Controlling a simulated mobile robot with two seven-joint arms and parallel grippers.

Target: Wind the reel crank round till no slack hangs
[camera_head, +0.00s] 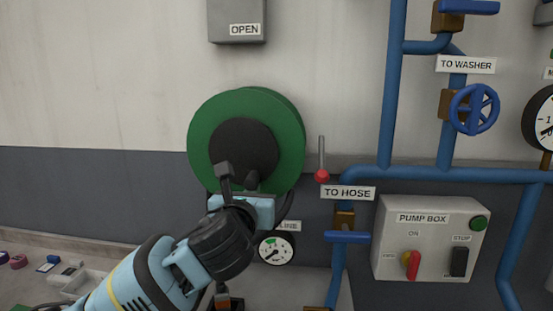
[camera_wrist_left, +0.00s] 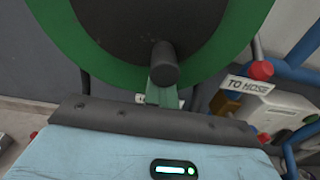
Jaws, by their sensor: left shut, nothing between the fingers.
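The green hose reel (camera_head: 200,132) is on the wall, with a dark round hub (camera_head: 240,138) in its middle. It fills the top of the left wrist view (camera_wrist_left: 75,35). A dark crank knob (camera_wrist_left: 164,66) sticks out near the hub's lower edge in that view. It shows in the head view (camera_head: 252,179) just right of my fingers. My left gripper (camera_head: 224,170) is in front of the reel's lower part, shut and empty, beside the knob. Touch cannot be told. A dark hose (camera_head: 288,207) hangs below the reel, partly hidden by my gripper. My right gripper is not in view.
A red-tipped lever (camera_head: 321,174) and blue pipes (camera_head: 391,90) stand right of the reel. A gauge (camera_head: 277,248) is close below. The pump box (camera_head: 427,235) is at lower right. A grey box marked OPEN (camera_head: 237,12) is above. The wall at left is clear.

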